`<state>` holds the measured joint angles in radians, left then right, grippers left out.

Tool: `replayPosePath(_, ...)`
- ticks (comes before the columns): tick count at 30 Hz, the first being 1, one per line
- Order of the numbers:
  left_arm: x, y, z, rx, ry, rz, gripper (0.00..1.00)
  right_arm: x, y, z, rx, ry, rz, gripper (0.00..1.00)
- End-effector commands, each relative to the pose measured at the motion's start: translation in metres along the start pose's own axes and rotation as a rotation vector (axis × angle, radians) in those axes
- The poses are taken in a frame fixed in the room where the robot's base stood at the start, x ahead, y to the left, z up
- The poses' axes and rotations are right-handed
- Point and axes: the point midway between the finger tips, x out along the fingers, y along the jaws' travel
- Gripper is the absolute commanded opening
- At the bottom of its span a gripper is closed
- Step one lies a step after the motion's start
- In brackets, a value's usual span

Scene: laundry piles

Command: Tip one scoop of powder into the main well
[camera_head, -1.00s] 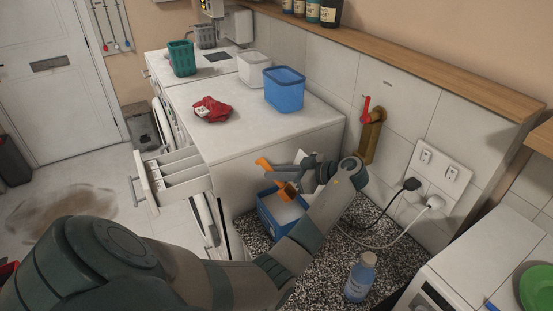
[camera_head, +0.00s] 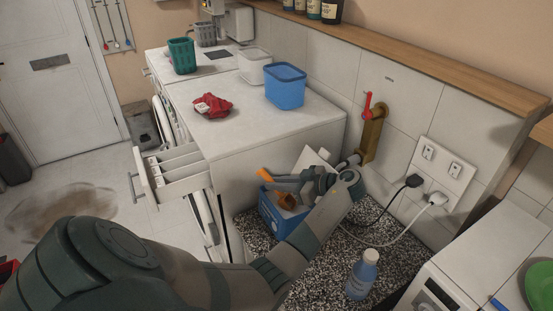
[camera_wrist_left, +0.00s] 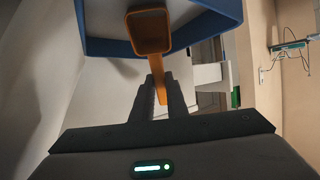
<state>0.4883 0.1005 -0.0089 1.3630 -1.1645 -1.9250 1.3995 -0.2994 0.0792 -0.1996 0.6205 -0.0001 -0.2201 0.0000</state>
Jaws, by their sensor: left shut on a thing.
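My left gripper (camera_head: 300,184) is shut on the handle of an orange scoop (camera_head: 287,200), low over the blue powder box (camera_head: 271,220) on the speckled counter. In the left wrist view the scoop (camera_wrist_left: 150,31) points away from the fingers (camera_wrist_left: 158,97), its hollow bowl overlapping the blue rim of the box (camera_wrist_left: 112,48). I see no powder in the bowl. The bowl looks to be at or inside the box opening; its depth is unclear. The washer's detergent drawer (camera_head: 142,183) is pulled out, with several compartments showing. My right gripper is not in view.
A red cloth (camera_head: 212,106) and blue tub (camera_head: 285,87) sit on the white machine top. A blue bottle (camera_head: 362,274) stands on the counter at front. Plugged cables (camera_head: 384,240) and a red-handled tap (camera_head: 368,106) are at the right wall.

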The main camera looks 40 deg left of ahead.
Motion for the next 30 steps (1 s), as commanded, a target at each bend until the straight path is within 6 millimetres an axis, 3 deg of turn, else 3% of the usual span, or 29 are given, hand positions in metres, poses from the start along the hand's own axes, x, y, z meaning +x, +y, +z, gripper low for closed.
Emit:
replayPosePath(12, 0.01, 0.0, 0.026, 0.004, -0.001, 0.001, 0.0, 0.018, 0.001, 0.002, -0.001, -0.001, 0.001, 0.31)
replayPosePath(30, 0.021, 0.0, -0.006, -0.001, -0.227, 0.001, 0.0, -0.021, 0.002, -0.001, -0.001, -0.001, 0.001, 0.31)
